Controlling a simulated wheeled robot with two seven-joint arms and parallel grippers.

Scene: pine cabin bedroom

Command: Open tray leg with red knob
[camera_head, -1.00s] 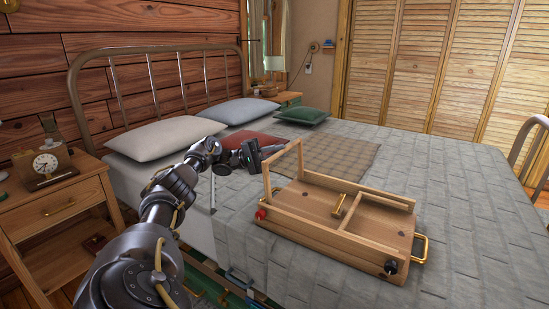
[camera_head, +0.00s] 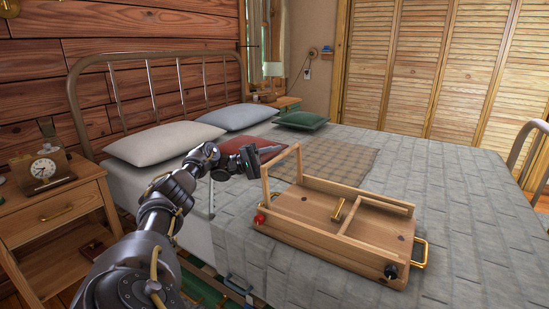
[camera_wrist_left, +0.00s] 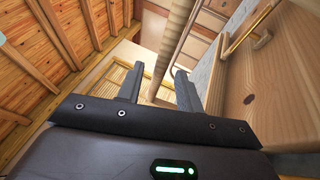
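A wooden bed tray (camera_head: 345,248) lies on the bed. Its leg frame (camera_head: 281,160) stands raised at the tray's left end, near the red knob (camera_head: 260,219) on the front side. A black knob (camera_head: 391,271) is at the right front corner. My left gripper (camera_head: 268,153) is beside the raised leg frame, on its left. In the left wrist view the left gripper (camera_wrist_left: 158,88) has its fingers apart with nothing clamped. A pale bar shows beyond them; I cannot tell if it is the leg. The tray's wooden side (camera_wrist_left: 255,105) fills the right. My right gripper is not visible.
A nightstand (camera_head: 60,210) with a clock (camera_head: 43,168) stands at left. The bedspread right of the tray is clear.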

